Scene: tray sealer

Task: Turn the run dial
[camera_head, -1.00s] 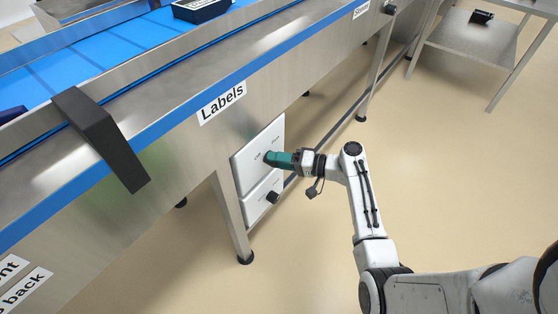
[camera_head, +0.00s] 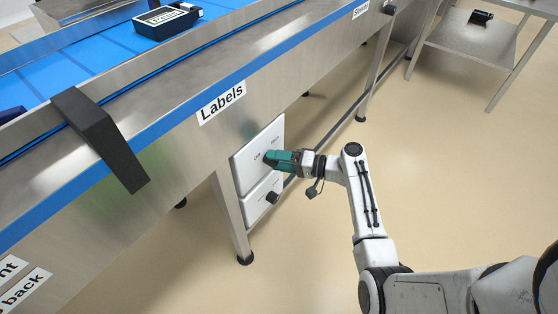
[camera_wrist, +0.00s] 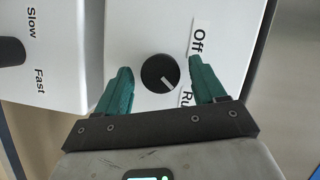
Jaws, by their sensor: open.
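The run dial (camera_wrist: 160,73) is a round black knob on a white panel (camera_head: 247,172) below the "Labels" sign. In the wrist view its white pointer line points to the lower right, toward the partly hidden "Run" label (camera_wrist: 187,98) and away from the "Off" label (camera_wrist: 198,40). My gripper (camera_head: 268,157) is at the panel with its green fingers open. In the wrist view the fingers stand on either side of the dial, with gaps between them and the knob. The gripper hides the dial in the head view.
A second black knob (camera_head: 272,197), marked Slow and Fast in the wrist view, sits on the lower white panel. A table leg (camera_head: 230,215) stands left of it. A dark tray (camera_head: 168,21) is on the blue belt (camera_head: 85,58). Open floor lies to the right.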

